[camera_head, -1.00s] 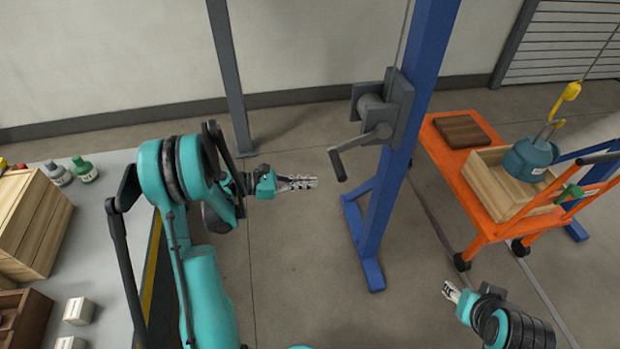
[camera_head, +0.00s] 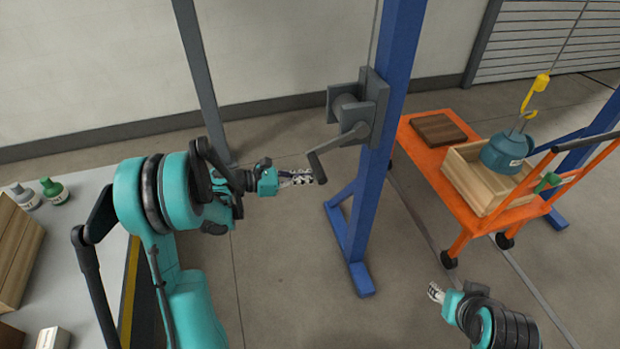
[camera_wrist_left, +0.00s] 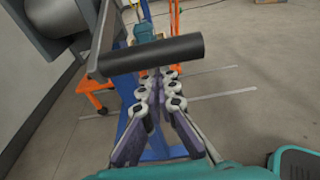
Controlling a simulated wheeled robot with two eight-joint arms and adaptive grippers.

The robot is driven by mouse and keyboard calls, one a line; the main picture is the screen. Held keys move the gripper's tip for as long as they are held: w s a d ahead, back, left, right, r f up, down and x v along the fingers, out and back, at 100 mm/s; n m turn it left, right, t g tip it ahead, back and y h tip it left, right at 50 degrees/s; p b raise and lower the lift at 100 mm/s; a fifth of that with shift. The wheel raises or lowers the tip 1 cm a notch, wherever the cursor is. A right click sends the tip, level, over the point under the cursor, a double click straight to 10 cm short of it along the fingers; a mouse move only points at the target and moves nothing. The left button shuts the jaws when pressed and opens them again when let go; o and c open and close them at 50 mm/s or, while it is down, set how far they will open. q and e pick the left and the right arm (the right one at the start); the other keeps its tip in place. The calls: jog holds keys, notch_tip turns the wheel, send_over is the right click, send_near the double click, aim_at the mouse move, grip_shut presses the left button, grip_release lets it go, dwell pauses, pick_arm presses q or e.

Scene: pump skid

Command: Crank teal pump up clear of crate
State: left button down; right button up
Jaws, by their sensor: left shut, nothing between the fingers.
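The teal pump (camera_head: 505,153) hangs from a yellow hook (camera_head: 540,84) and sits partly inside the open wooden crate (camera_head: 473,191). The grey winch (camera_head: 358,106) is mounted on the blue post, with its crank handle (camera_head: 318,166) hanging down to the left. My left gripper (camera_head: 311,177) is shut and empty, right at the handle's lower end in the head view. In the left wrist view the dark handle grip (camera_wrist_left: 150,55) lies across, just beyond the shut fingers (camera_wrist_left: 158,88). Contact cannot be told. My right gripper (camera_head: 434,291) is low on the right, its jaws too small to judge.
The crate stands on an orange cart (camera_head: 420,163) with a brown board (camera_head: 437,128) beside it. The blue post (camera_head: 378,200) stands between my left gripper and the cart. A bench (camera_head: 90,240) with bottles and boxes is at left.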

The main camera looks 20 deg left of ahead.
pick_arm(q)
notch_tip(320, 180, up, 9)
jog(key=a+g+y+p, duration=0.1)
jog(key=g+y+p, duration=0.1)
jog(key=p, duration=0.9)
jog(key=shift+s+a+r+g+y, duration=0.2)
jog(key=shift+s+g+y, duration=0.15)
jog(key=shift+y, duration=0.45)
jog(key=shift+s+f, duration=0.1)
notch_tip(320, 180, down, 5)
jog(key=a+b, duration=0.1)
jog(key=b, duration=0.3)
jog(key=d+r+p+v, duration=0.1)
jog(key=p+v, duration=0.3)
jog(key=v, duration=0.7)
jog(key=shift+r, duration=0.3)
